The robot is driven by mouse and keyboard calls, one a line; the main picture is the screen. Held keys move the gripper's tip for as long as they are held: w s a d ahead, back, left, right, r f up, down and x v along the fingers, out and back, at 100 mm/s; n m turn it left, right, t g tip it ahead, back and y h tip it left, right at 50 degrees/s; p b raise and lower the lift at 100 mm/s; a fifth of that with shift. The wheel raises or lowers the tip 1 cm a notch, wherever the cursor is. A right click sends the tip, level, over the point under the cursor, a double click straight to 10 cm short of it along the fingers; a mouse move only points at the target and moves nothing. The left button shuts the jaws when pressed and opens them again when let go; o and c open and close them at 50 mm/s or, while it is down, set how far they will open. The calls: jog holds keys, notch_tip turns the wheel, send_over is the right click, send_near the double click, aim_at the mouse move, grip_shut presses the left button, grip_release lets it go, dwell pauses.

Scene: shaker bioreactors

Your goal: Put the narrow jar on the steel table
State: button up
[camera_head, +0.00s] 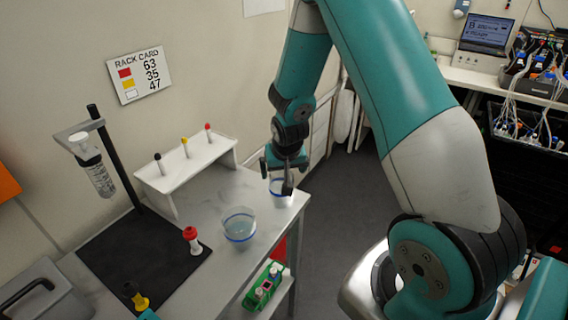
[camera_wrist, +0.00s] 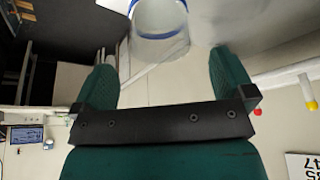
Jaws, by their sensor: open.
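A clear jar with a blue band (camera_head: 281,197) is at the right back corner of the grey table (camera_head: 262,252), partly hidden by my gripper. A wider clear jar with a blue band (camera_head: 239,226) stands on the table nearer the front. My gripper (camera_head: 284,178) points down at the corner jar. In the wrist view my gripper's fingers (camera_wrist: 164,68) are spread apart, and a clear jar (camera_wrist: 158,22) lies ahead, between their lines. I cannot tell whether the fingers touch it.
A white rack (camera_head: 186,165) with coloured-capped pieces stands behind. A dark mat (camera_head: 140,262) carries a stand holding a tube (camera_head: 100,178). A red-capped piece (camera_head: 193,240) is on the mat's edge. A green carrier (camera_head: 264,288) sits below the table's right edge.

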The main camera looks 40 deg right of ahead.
jog(key=s+a+r+n+g+y, duration=0.1)
jog(key=s+a+r+n+y, duration=0.15)
jog(key=s+a+r, duration=0.5)
jog(key=s+a+r+n+g+y, duration=0.15)
jog(key=s+a+r+n, duration=0.25)
jog(key=a+r, duration=0.55)
jog(key=s+a+r+n+g+y, duration=0.1)
jog(key=s+a+r+n, duration=0.1)
jog(key=s, duration=0.4)
jog(key=s+a+r+n+y, duration=0.1)
jog(key=s+a+r+n, duration=0.1)
jog(key=s+a, duration=0.3)
jog(key=shift+s+r+n+g+b, duration=0.3)
jog(key=shift+s+n, duration=0.55)
jog(key=shift+s, duration=0.4)
